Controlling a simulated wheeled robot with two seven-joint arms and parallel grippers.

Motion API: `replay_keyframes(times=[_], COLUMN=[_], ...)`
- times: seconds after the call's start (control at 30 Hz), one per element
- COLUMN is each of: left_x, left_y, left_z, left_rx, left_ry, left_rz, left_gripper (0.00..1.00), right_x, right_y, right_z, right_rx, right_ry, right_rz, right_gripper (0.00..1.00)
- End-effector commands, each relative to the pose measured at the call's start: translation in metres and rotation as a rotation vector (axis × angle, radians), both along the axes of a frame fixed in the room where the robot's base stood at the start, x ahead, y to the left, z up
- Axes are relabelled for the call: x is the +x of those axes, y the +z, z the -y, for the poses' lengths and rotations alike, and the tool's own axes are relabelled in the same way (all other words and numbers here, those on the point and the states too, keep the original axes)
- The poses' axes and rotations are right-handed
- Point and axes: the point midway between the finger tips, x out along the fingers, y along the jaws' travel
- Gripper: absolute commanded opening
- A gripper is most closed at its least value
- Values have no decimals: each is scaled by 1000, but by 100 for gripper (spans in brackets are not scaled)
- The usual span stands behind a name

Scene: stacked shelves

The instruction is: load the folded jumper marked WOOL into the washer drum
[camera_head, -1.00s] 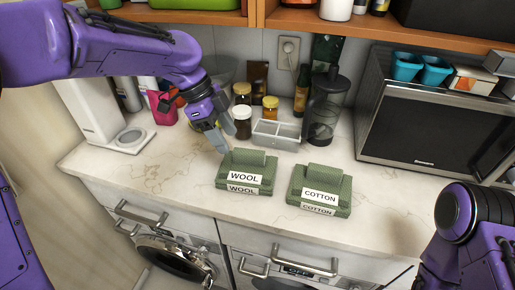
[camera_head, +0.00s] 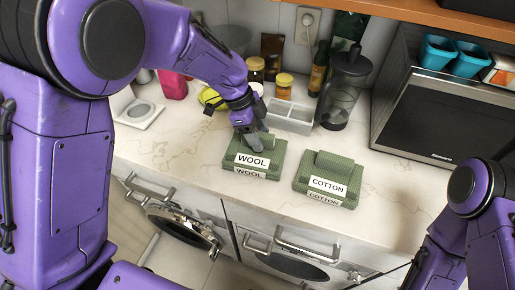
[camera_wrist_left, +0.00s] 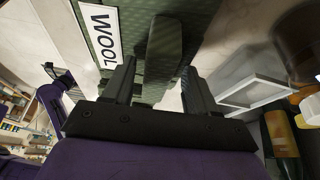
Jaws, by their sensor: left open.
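The green folded jumper marked WOOL (camera_head: 252,158) lies on the marble counter, with a raised roll on its top. A similar green folded garment marked COTTON (camera_head: 327,180) lies to its right. My left gripper (camera_head: 252,142) is over the WOOL jumper's raised roll, fingers pointing down. In the left wrist view its two fingers (camera_wrist_left: 158,85) are apart, with the roll (camera_wrist_left: 164,50) between or just beyond them; contact cannot be told. The washer (camera_head: 180,232) below the counter at left has its round door standing open; the drum inside is mostly hidden.
A grey divided tray (camera_head: 289,117), jars (camera_head: 284,86) and a dark blender (camera_head: 342,95) stand behind the garments. A microwave (camera_head: 435,120) is at right. A second front-loading machine (camera_head: 292,265) is under the counter. The counter's front strip is clear.

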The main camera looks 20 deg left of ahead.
Motion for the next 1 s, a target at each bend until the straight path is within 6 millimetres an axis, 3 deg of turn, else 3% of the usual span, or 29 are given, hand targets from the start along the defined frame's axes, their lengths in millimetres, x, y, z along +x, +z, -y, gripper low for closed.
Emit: replay_keyframes(times=[0.83,0.87,1.0], left_x=[0,0,0], left_y=[-5,-5,-4], left_z=[-1,-1,-1], left_rx=[-1,-1,-1], left_ry=[1,1,1], left_rz=[1,1,1], left_gripper=[57,54,9], right_x=[0,0,0], right_y=[-2,-2,-2], right_z=[0,0,0], right_rx=[0,0,0], right_ry=[1,1,1], right_rz=[-1,-1,-1], right_gripper=[43,43,43])
